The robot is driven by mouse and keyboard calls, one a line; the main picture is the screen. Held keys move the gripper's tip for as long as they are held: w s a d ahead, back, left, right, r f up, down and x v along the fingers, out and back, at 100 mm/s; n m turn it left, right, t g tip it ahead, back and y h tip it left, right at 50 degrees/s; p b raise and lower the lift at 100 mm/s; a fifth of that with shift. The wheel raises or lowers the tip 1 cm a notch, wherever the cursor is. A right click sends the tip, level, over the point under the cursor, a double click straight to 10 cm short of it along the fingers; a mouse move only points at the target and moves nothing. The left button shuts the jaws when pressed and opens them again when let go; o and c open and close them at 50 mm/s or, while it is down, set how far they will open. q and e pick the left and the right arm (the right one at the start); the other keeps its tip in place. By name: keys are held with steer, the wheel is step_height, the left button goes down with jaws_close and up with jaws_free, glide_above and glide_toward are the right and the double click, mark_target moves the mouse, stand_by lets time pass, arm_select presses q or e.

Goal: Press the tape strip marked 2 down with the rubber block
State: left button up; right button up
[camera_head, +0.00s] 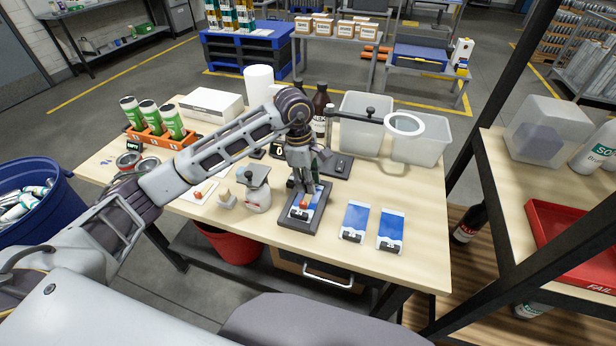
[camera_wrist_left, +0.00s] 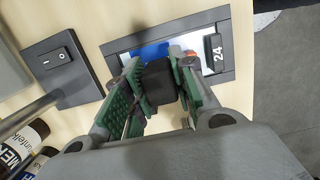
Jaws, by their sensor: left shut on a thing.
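My left gripper (camera_head: 304,186) is over the dark fixture (camera_head: 291,229) near the front of the bench. In the left wrist view the left gripper (camera_wrist_left: 160,85) is shut on a black block (camera_wrist_left: 158,84), its green-padded fingers on either side. Beneath it lies a blue and white card (camera_head: 309,211) in the fixture; it also shows in the wrist view (camera_wrist_left: 122,43). A small orange piece (camera_head: 303,204) is on the card. A black label reading 24 (camera_wrist_left: 215,52) is at the card's end. I cannot tell whether the block touches the card, or make out a strip marked 2. My right gripper is not in view.
Two more blue and white cards (camera_head: 354,218) lie to the right of the fixture. A lamp-like ring on an arm (camera_head: 403,123) stands behind. A grey-topped jar (camera_head: 257,195) is to the left. Clear bins (camera_head: 420,135) stand at the back right; green cans (camera_head: 150,117) stand left.

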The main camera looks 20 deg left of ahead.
arm_select(q)
steer(key=shift+f, duration=0.9)
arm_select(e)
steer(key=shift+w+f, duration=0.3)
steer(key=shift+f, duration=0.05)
arm_select(q)
steer(key=shift+f+b, duration=0.15)
steer(key=shift+b, duration=0.25)
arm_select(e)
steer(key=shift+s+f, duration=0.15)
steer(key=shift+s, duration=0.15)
arm_select(q)
steer(key=shift+f+b, duration=0.35)
steer(key=shift+f, duration=0.05)
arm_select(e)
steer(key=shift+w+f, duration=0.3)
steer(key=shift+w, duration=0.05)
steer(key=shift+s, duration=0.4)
arm_select(q)
steer(key=shift+r+p, duration=0.85)
steer(key=shift+r, duration=1.2)
steer(key=shift+r+p, duration=0.35)
steer(key=shift+r, duration=1.15)
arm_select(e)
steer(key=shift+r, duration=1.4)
